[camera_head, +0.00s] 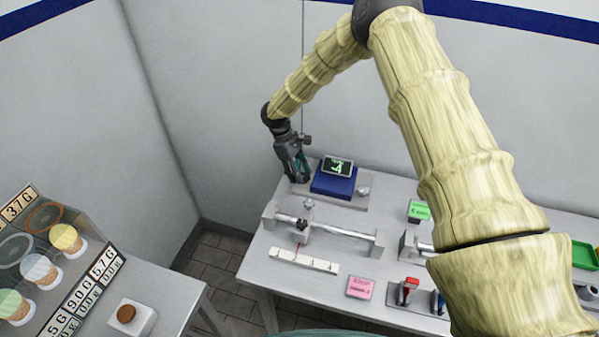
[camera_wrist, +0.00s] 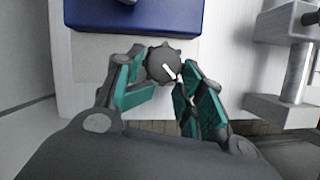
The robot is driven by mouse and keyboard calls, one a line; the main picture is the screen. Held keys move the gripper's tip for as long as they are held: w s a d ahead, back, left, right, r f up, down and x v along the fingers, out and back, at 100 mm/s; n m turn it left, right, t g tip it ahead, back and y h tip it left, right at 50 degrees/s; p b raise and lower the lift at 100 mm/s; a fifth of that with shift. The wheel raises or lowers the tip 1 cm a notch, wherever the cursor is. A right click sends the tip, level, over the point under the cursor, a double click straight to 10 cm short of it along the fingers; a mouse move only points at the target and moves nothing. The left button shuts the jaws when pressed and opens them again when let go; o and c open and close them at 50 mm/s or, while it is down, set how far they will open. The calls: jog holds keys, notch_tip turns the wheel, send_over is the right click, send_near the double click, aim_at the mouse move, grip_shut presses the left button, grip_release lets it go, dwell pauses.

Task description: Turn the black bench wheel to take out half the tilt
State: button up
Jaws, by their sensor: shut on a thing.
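The black bench wheel (camera_wrist: 162,64) is a small knobbed disc with a white pointer mark, seen between my fingers in the wrist view. My gripper (camera_wrist: 165,82) is shut on it, with the teal finger pads on both sides. In the head view my gripper (camera_head: 297,178) points down at the left end of a grey base plate (camera_head: 345,199) and hides the wheel. A blue block (camera_head: 333,181) sits on that plate beside my gripper, with a dark display (camera_head: 338,166) showing green marks on top. The marks are too small to read.
A metal rail (camera_head: 345,231) with a clamp and a white numbered strip (camera_head: 303,261) lie in front. A pink block (camera_head: 361,287), a green-topped block (camera_head: 419,210) and red-handled tool (camera_head: 408,290) stand further right.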

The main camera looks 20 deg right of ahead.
jog(key=shift+s+d+r, duration=0.1)
jog(key=shift+s+d, duration=0.05)
jog(key=shift+d, duration=0.2)
